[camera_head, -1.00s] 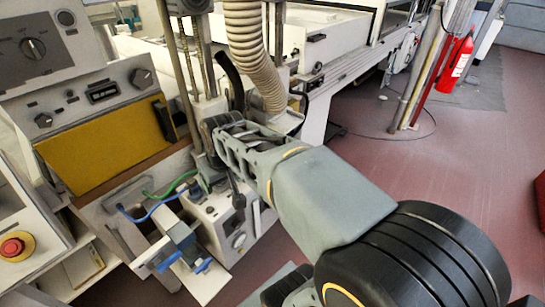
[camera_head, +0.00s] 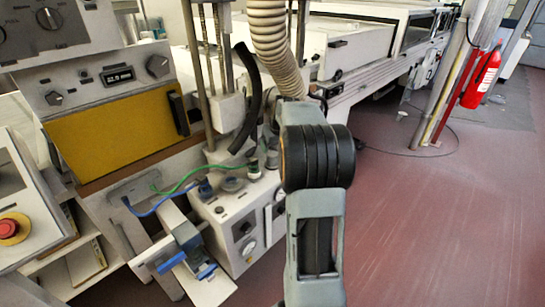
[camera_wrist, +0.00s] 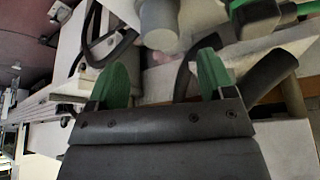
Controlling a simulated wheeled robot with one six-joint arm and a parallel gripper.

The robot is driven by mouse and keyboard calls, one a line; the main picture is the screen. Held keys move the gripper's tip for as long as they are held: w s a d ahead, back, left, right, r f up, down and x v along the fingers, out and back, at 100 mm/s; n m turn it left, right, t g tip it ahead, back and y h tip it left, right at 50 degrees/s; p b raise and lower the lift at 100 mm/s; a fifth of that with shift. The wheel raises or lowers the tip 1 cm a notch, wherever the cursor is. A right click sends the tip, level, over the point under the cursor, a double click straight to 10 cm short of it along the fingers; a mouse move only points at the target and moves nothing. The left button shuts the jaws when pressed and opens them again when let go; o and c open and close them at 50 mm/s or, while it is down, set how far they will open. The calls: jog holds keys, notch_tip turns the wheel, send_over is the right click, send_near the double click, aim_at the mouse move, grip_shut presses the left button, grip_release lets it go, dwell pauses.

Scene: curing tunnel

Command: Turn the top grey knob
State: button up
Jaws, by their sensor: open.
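A round grey knob (camera_head: 232,184) sits on the top face of a small white control box (camera_head: 222,212) in the head view. Dark dials show on the box's front. My gripper shows in the wrist view (camera_wrist: 160,76), its two green fingertips wide apart with nothing held between them. A grey cylinder (camera_wrist: 158,24) stands just beyond the gap; I cannot tell whether it is the knob. In the head view my arm stands right of the box, and my gripper is not visible there.
A ribbed beige hose (camera_head: 272,45) and a black hose (camera_head: 250,105) hang behind the box. Blue (camera_head: 150,210) and green cables run to its left. An oven panel with a yellow door (camera_head: 110,122) is at left. Red floor (camera_head: 430,220) at right is clear.

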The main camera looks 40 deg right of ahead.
aim_at(272, 154)
jog(key=x, duration=0.7)
